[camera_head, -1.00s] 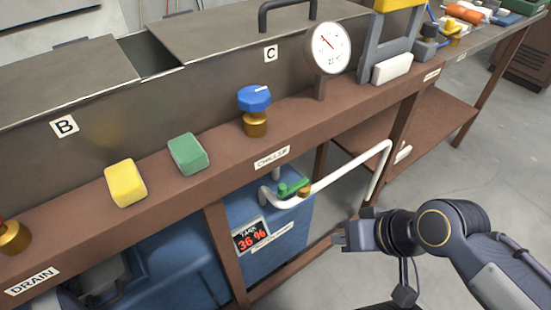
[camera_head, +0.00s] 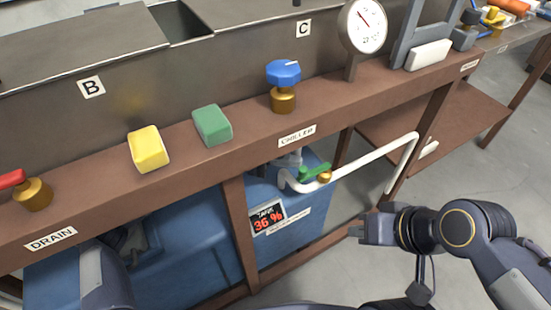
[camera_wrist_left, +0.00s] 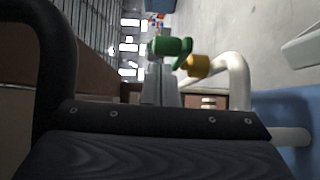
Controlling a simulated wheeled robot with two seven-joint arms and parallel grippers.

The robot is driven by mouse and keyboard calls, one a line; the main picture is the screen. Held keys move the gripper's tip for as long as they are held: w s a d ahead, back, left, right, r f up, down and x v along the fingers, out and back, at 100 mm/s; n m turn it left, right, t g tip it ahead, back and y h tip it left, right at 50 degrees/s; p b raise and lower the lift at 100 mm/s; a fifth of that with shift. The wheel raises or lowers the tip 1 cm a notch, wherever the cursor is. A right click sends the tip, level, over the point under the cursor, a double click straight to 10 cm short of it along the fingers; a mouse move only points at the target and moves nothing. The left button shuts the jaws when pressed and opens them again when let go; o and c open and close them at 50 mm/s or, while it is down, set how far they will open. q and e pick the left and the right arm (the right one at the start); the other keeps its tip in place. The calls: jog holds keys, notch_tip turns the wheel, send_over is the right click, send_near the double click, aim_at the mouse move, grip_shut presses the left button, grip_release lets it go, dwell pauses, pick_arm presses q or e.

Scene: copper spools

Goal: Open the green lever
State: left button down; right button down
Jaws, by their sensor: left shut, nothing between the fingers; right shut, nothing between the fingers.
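The green lever (camera_head: 314,171) sits on a brass-coloured valve (camera_head: 324,177) on the white pipe (camera_head: 365,158), below the bench edge and above the blue tank. In the left wrist view the lever (camera_wrist_left: 171,46) and brass part (camera_wrist_left: 198,66) lie just beyond my left gripper (camera_wrist_left: 160,78). That gripper is shut and empty, and its fingertips look close to the lever; I cannot tell if they touch it. In the head view most of the left arm is hidden under the bench. My right gripper (camera_head: 366,229) is shut and empty, low and right of the tank.
The brown bench rail (camera_head: 170,190) overhangs the valve. On it are a yellow block (camera_head: 147,149), a green block (camera_head: 212,125), a blue knob (camera_head: 283,73), a gauge (camera_head: 367,25) and a red-handled valve (camera_head: 32,194). The blue tank (camera_head: 185,262) carries a 36 % display (camera_head: 267,217).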

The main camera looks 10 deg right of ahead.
pick_arm(q)
jog(key=shift+d, duration=0.15)
jog(key=shift+s, duration=0.1)
jog(key=shift+s, duration=0.5)
jog(key=p+v, duration=0.1)
jog(key=v, duration=0.7)
jog(key=shift+p, duration=0.3)
